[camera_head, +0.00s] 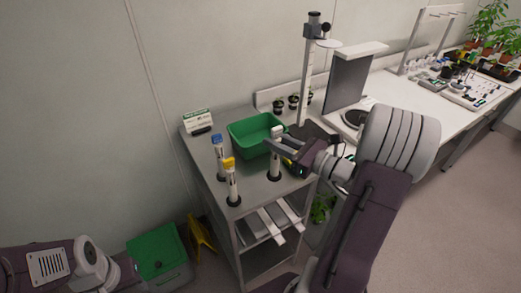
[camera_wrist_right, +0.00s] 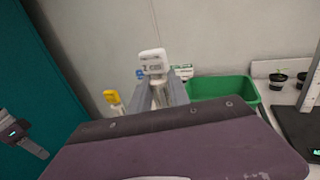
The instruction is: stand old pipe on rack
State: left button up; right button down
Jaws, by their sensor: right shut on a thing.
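A white-topped pipe (camera_head: 276,160) stands upright at the right front of the grey cart top, with a dark round base at its foot. My right gripper (camera_head: 271,143) is shut on it near its top. In the right wrist view its white labelled head (camera_wrist_right: 153,62) rises above the fingers (camera_wrist_right: 159,95). A blue-topped pipe (camera_head: 220,158) and a yellow-topped pipe (camera_head: 232,185) stand upright in dark round bases to the left. I cannot tell which part is called the rack.
A green bin (camera_head: 244,133) sits behind the pipes on the cart (camera_head: 252,195). A small white box (camera_head: 197,121) stands at the back left corner. White trays (camera_head: 272,228) lie on the lower shelf. A lidded green crate (camera_head: 157,250) and a yellow floor sign (camera_head: 201,237) stand left of the cart.

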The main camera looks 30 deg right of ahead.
jog(key=w+f, duration=0.4)
jog(key=f, duration=0.3)
jog(key=shift+w, duration=0.4)
jog(key=c, duration=1.6)
grip_release()
jog(key=shift+s+f+b, duration=0.1)
jog(key=shift+b, duration=0.25)
jog(key=shift+c, duration=0.2)
jog(key=o, duration=0.4)
